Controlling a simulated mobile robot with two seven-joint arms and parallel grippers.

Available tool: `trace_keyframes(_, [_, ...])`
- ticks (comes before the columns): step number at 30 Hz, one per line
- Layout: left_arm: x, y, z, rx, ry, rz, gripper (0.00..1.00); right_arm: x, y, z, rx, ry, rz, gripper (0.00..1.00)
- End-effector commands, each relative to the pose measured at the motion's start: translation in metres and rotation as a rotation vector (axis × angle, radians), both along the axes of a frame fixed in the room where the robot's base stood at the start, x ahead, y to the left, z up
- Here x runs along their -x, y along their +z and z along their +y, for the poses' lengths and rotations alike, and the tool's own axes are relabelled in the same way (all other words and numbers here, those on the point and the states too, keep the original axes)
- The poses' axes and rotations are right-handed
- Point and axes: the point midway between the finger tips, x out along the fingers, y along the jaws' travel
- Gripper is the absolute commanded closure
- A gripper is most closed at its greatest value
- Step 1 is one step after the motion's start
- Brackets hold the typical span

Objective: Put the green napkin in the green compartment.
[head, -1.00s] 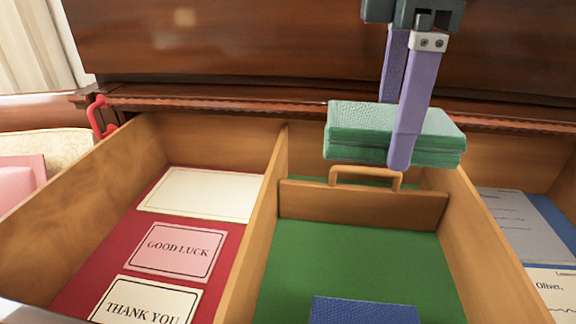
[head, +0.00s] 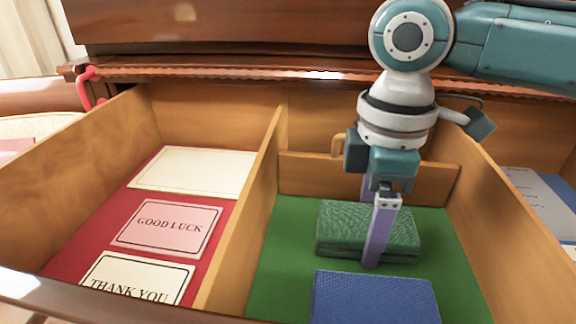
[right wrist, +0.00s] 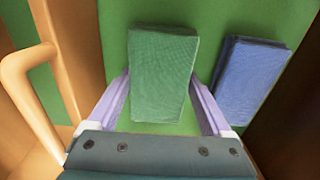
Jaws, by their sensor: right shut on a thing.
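The folded green napkin (head: 345,228) is inside the green-floored compartment (head: 285,250), down at or close to the floor. My right gripper (head: 376,250) is shut on it, with one purple finger along its near side. In the right wrist view the green napkin (right wrist: 162,75) lies between the two purple fingers (right wrist: 160,100). I cannot tell if it fully touches the floor. A blue folded napkin (head: 372,298) lies nearer in the same compartment. My left gripper is not in view.
A wooden divider with a handle (head: 338,145) stands behind the green napkin. To the left, a red-floored compartment (head: 90,235) holds a cream card, a pink card (head: 168,226) and a thank-you card. Papers (head: 540,195) lie at the right.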

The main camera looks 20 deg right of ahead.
Motion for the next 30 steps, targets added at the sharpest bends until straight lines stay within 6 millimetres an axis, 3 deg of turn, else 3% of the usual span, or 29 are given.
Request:
trace_keyframes(10, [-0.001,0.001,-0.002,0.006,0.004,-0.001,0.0,0.0,-0.003,0.0,0.0,-0.001,0.0,0.71])
trace_keyframes(11, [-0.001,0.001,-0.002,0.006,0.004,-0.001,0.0,0.0,-0.003,0.0,0.001,-0.001,-0.001,0.13])
trace_keyframes(14, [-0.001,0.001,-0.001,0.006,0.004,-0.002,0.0,0.0,-0.002,0.0,0.001,0.0,-0.001,0.02])
trace_keyframes(23, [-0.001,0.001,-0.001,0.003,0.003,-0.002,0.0,-0.001,0.001,0.0,0.0,0.0,-0.002,0.0])
trace_keyframes(30, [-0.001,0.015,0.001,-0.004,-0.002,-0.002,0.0,-0.002,0.043,0.0,-0.001,0.0,-0.005,0.0])
